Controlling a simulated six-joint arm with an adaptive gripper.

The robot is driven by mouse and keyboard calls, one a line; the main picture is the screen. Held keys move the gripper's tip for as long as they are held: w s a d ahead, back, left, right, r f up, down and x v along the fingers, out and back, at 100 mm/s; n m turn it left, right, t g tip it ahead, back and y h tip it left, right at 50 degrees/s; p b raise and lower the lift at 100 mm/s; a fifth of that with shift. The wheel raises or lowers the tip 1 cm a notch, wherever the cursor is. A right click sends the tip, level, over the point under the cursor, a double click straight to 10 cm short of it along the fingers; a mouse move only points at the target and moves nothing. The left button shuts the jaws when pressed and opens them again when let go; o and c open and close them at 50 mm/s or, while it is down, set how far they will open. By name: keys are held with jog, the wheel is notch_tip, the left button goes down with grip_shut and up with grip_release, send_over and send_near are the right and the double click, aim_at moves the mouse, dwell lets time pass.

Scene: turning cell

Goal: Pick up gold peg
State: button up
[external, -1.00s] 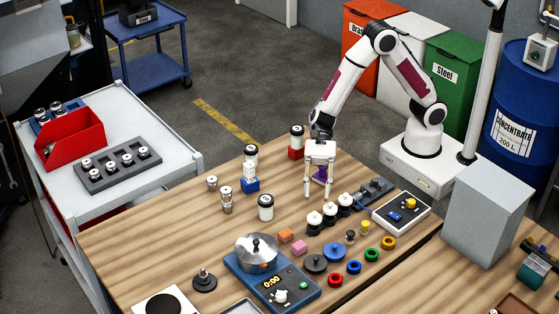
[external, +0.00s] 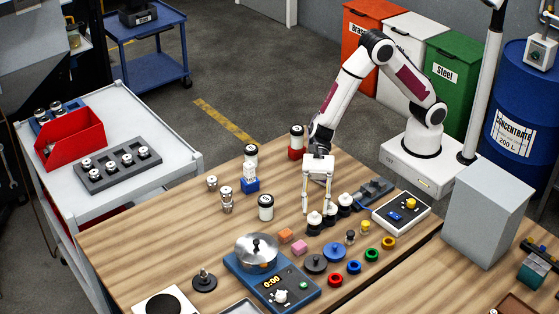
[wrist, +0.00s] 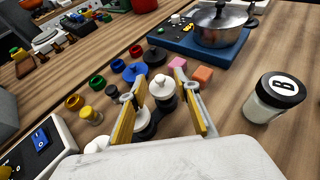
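The gold peg (external: 364,230) is small and stands on the wooden table beside a dark peg (external: 350,237). In the wrist view the gold peg (wrist: 91,116) stands upright, left of my fingers and clear of them. My gripper (external: 316,211) points down above the row of black-based pieces with white tops (external: 314,220). In the wrist view its two fingers (wrist: 167,84) are spread, with a white-topped piece showing between them. Nothing appears held, and contact with that piece cannot be told.
Yellow (external: 388,243), green, blue and red rings lie in front of the pegs. A control box (external: 402,212) stands to the right. Orange and pink blocks (external: 300,247) and a pot (external: 257,252) are to the left. A white jar with a black lid (wrist: 274,97) stands right of the gripper.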

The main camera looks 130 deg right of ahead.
grip_shut()
jog(key=shift+r, duration=0.15)
notch_tip(320, 180, up, 10)
dwell(0.9)
dwell(0.5)
